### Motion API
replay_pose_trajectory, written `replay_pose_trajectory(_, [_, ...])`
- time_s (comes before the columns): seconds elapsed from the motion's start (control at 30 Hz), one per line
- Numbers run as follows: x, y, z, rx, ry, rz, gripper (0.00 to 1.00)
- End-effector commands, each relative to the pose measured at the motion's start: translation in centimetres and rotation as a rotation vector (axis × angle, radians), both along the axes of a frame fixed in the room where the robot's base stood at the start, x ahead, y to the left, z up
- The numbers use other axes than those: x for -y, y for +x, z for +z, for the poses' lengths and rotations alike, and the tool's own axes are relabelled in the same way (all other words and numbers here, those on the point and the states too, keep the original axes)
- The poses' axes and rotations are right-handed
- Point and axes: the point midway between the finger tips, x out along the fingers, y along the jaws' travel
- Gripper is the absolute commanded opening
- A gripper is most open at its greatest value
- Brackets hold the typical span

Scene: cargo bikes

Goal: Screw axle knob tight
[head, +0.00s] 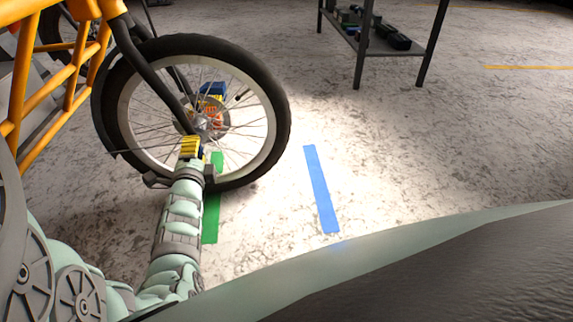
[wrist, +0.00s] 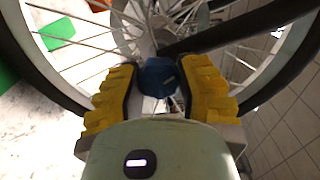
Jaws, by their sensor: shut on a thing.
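The axle knob (wrist: 158,77) is blue and sits at the wheel hub in the wrist view, between the two yellow finger pads of my gripper (wrist: 158,92). The pads are close on either side of it, and my gripper is shut on it. In the head view my gripper (head: 191,147) reaches the hub of the front wheel (head: 274,110), and the knob is hidden behind the fingers. The wheel stands upright in the dark fork (head: 143,63) of the orange bike.
The orange frame (head: 20,88) stands at the left. Green tape (head: 211,218) and blue tape (head: 321,190) lie on the floor. A shelf table (head: 390,45) with dark items stands at the back. The floor right of the wheel is clear.

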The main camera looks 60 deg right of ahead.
Motion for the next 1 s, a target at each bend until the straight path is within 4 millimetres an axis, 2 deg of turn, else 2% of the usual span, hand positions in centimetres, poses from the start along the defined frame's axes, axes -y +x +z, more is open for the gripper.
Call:
replay_pose_trajectory(0.53, [0.12, -0.08, 0.12, 0.001, -0.004, -0.003, 0.0])
replay_pose_trajectory(0.57, [0.11, -0.07, 0.11, 0.0, -0.004, -0.003, 0.41])
replay_pose_trajectory(0.83, [0.04, -0.03, 0.01, -0.001, -0.002, -0.001, 0.69])
replay_pose_trajectory(1.0, [0.01, -0.02, -0.02, -0.002, -0.001, 0.0, 0.7])
